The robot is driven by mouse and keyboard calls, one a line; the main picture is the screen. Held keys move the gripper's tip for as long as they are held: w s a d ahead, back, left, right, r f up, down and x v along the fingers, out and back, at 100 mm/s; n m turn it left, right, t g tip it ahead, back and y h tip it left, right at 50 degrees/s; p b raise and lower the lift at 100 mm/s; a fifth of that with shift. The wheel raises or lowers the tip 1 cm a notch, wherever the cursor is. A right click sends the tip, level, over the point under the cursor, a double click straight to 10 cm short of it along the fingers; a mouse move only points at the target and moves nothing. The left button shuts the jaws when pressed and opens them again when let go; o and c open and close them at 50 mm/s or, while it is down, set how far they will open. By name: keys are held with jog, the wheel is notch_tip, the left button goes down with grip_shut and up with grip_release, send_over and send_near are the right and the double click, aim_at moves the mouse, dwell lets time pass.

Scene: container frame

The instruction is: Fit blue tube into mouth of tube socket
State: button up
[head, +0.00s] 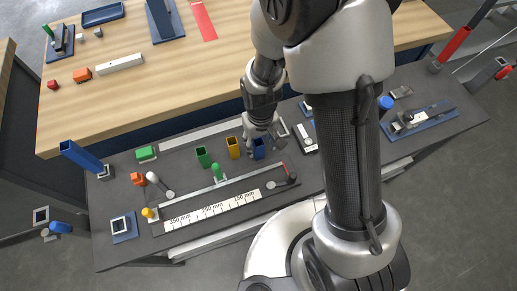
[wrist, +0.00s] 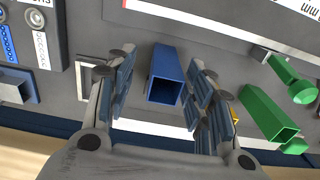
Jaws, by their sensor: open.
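A blue square tube (head: 259,149) stands upright on the dark bench, its open end facing up. In the wrist view the blue tube (wrist: 165,76) lies between my gripper's fingers. My gripper (head: 266,137) is open around it, with gaps beside the tube; the right fingers (wrist: 165,92) look closer to it than the left. A pale square frame (wrist: 84,78), possibly the tube socket, is left of the gripper in the wrist view. Another square-mouthed fitting on a blue plate (head: 123,226) is at the bench's front left. I cannot tell which is the socket.
Yellow (head: 233,147) and green (head: 203,157) square tubes stand left of the blue one. A ruler rail (head: 215,208) lies in front. A wooden table (head: 150,90) is behind.

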aim_at(258, 151)
jog(key=f, duration=0.2)
jog(key=f+b, duration=0.1)
jog(key=f, duration=0.1)
jog(key=f+b, duration=0.1)
jog(key=shift+a+f, duration=0.25)
jog(key=shift+f, duration=0.15)
jog(key=shift+r, duration=0.1)
jog(key=shift+c, duration=0.5)
grip_shut()
jog(key=shift+r, duration=0.1)
notch_tip(258, 151, up, 19)
jog(key=p, duration=0.6)
jog(key=w+d+f+m+b, duration=0.1)
jog(key=w+d+f+b, duration=0.1)
jog(key=d, duration=0.3)
jog(key=w+d+f+m+b, duration=0.2)
jog(key=w+d+f, duration=0.1)
jog(key=w+d, duration=0.1)
jog(key=shift+d+f+b, duration=0.15)
jog(key=shift+d+b, duration=0.15)
jog(key=shift+d, duration=0.6)
